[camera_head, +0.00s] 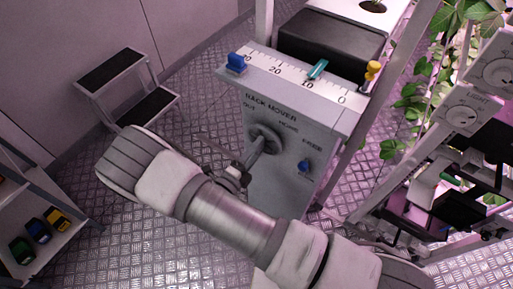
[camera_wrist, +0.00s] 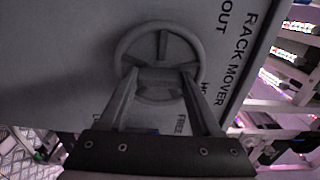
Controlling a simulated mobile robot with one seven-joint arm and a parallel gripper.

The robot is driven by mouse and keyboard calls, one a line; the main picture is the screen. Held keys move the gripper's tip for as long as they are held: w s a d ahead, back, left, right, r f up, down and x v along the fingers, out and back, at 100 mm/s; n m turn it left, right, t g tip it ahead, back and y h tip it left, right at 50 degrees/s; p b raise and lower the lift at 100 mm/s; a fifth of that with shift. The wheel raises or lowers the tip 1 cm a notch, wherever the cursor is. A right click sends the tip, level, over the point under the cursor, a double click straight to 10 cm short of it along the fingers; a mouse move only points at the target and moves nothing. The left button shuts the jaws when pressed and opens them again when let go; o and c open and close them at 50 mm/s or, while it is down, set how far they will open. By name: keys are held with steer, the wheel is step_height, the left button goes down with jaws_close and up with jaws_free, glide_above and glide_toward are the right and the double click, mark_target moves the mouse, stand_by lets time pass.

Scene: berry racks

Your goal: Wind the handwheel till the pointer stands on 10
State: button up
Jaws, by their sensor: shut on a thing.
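The handwheel (camera_head: 264,138) sits on the front of the grey rack mover box (camera_head: 285,185); its round rim and spokes show in the wrist view (camera_wrist: 161,28). My gripper (camera_wrist: 159,82) is shut on the handwheel, its two fingers reaching over the wheel's middle. In the head view, my gripper (camera_head: 245,168) is at the wheel, partly hidden by my arm. The teal pointer (camera_head: 317,69) stands on the white scale (camera_head: 291,76), close to the 10 mark; the exact tick is too small to tell.
A blue piece (camera_head: 236,63) and a yellow piece (camera_head: 373,71) stand near the scale's ends. A blue knob (camera_head: 304,165) is below FREE. Plant racks (camera_head: 455,160) stand at right.

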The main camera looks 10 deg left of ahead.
stand_by(0.4)
steer(key=o, duration=1.4)
steer(key=v, duration=1.7)
steer(key=shift+s, duration=0.25)
steer(key=shift+w+r, duration=0.1)
